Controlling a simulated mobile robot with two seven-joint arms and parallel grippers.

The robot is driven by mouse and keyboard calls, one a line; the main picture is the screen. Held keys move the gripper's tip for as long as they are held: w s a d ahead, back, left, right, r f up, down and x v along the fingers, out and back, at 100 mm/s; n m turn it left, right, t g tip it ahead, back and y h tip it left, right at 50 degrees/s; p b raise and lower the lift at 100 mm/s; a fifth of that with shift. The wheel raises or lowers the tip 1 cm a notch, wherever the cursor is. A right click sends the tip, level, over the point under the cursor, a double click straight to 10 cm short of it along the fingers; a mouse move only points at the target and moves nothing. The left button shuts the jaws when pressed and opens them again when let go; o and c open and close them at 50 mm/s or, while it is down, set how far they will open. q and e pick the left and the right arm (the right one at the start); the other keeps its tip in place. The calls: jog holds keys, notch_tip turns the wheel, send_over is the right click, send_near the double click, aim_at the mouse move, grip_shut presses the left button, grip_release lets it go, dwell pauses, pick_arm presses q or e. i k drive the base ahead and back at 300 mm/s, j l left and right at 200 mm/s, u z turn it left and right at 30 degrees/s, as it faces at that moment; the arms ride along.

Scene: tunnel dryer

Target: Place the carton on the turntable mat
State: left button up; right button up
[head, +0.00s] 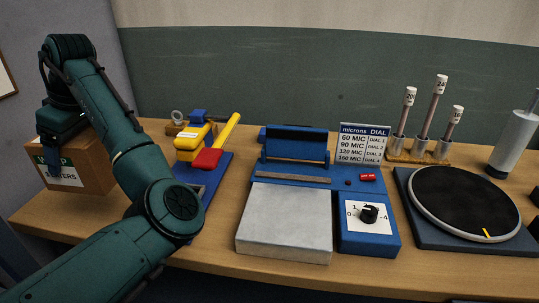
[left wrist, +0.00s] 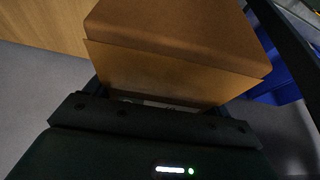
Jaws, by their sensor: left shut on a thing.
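The carton (head: 92,171) is a brown box with a white printed label, at the left end of the table in the head view. It fills the upper middle of the left wrist view (left wrist: 175,70). My left gripper (head: 48,158) is shut on the carton near its upper left side. I cannot tell whether the carton's base touches the table. The turntable mat (head: 462,198) is a black disc with a pale rim and a yellow mark, on a dark blue base at the right. It is empty and far from the carton. My right gripper is not in view.
A blue device with a grey plate (head: 285,222) and a dial (head: 368,214) stands mid-table. A blue stand with yellow and red parts (head: 206,158) is behind my left arm. A microns sign (head: 362,143), capped tubes (head: 434,100) and a grey cylinder (head: 512,143) stand at the back right.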

aim_at(463, 195)
jog(key=k+l, duration=0.15)
jog(key=l, duration=0.25)
jog(key=k+l, duration=0.15)
jog(key=l, duration=0.2)
jog(key=k+l, duration=0.1)
jog(key=l, duration=2.4)
jog(key=i+l, duration=0.2)
jog(key=l, duration=0.15)
jog(key=i+l, duration=0.15)
jog(key=l, duration=0.15)
jog(key=i+l, duration=0.2)
jog(key=l, duration=0.15)
